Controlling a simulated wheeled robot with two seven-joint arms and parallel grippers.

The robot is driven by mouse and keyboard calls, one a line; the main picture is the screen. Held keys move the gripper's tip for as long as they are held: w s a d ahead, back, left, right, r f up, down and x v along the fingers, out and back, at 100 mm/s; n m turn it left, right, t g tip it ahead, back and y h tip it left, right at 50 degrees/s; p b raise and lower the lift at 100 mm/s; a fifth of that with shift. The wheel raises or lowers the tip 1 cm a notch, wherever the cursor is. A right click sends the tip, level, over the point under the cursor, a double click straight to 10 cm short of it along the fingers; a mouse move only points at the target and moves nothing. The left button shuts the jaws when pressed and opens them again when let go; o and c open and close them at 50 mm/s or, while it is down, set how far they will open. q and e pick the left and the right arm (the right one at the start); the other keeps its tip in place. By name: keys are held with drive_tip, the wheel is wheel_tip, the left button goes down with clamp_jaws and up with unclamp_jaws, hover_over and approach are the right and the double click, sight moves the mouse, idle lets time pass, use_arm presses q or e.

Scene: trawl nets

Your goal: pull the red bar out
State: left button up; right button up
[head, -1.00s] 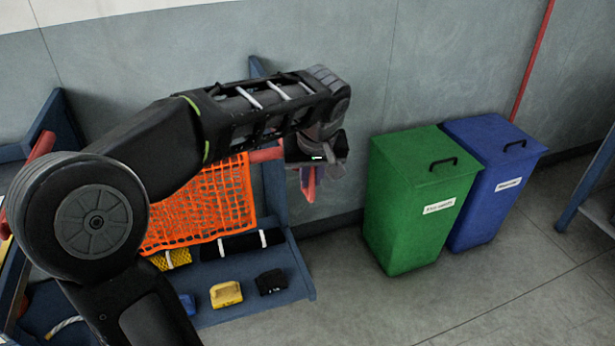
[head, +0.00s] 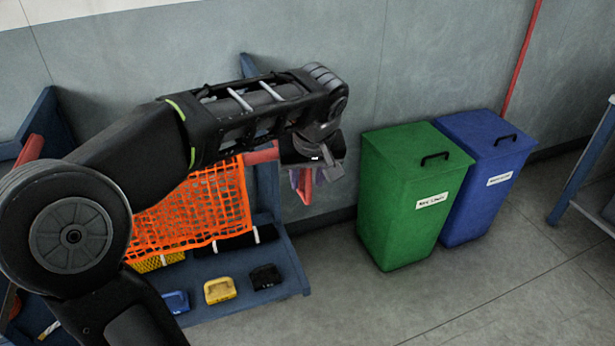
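The red bar shows as a short piece (head: 262,153) at the right upright of the blue rack (head: 268,200). A red piece also shows at the rack's left side. The orange net (head: 195,212) hangs between them; my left arm hides most of the bar's line. My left gripper (head: 303,182) points down just right of the bar's visible right piece. A red, handle-like piece shows at its fingers; I cannot tell whether it is part of the bar or whether the fingers are closed on it. My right gripper is not in view.
A green bin (head: 405,200) and a blue bin (head: 488,180) stand right of the rack by the wall. Yellow (head: 220,291), blue (head: 175,302) and black (head: 265,278) blocks lie on the rack's lower shelf. Open floor lies in front of the bins.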

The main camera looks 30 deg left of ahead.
use_arm(q)
drive_tip(key=v, duration=0.7)
drive_tip(key=shift+d+r, duration=0.15)
drive_tip(key=shift+r, duration=0.2)
drive_tip(key=shift+s, duration=0.15)
